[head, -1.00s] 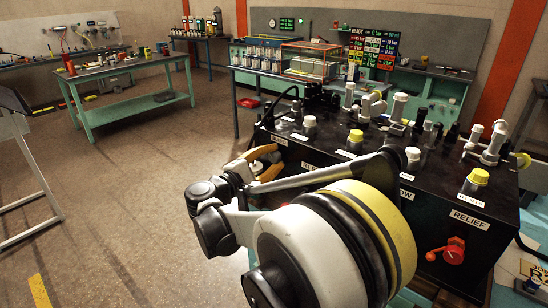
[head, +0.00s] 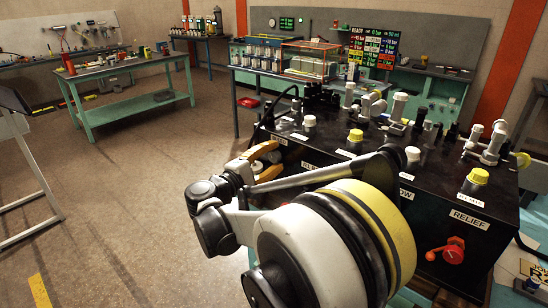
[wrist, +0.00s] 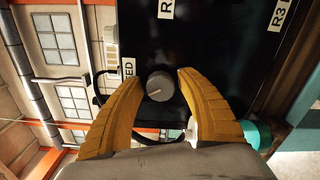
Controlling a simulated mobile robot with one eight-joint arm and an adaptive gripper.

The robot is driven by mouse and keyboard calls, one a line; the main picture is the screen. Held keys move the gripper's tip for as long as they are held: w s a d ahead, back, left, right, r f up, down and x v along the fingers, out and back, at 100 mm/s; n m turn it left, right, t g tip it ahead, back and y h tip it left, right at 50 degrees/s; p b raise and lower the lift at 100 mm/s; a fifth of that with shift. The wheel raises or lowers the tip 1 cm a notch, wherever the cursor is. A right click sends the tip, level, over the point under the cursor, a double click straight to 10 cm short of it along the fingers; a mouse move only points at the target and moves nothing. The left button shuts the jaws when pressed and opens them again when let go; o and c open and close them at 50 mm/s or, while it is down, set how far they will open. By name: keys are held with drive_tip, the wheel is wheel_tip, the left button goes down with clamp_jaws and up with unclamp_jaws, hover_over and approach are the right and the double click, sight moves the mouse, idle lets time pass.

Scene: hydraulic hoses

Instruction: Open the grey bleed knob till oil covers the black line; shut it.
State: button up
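The grey bleed knob (wrist: 159,86) shows in the wrist view on the black front panel (wrist: 215,45), with a pale pointer mark on its face. A label ending in "ED" is beside it, partly hidden by a finger. My gripper (wrist: 160,84) has its two yellow fingers open on either side of the knob, with gaps showing between each finger and the knob. In the head view my gripper (head: 266,160) is at the left end of the black bench unit (head: 330,160). The knob is hidden there. I cannot make out the oil or the black line.
A white fitting (wrist: 192,130) and a teal round part (wrist: 257,134) lie near the right finger in the wrist view. The unit's top carries yellow and white caps, and a red RELIEF knob (head: 446,251) is at its front right. Open floor lies to the left.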

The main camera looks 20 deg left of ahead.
drive_tip(key=shift+o, duration=0.3)
drive_tip(key=v, duration=1.2)
drive_tip(key=shift+f, duration=0.1)
idle(6.4)
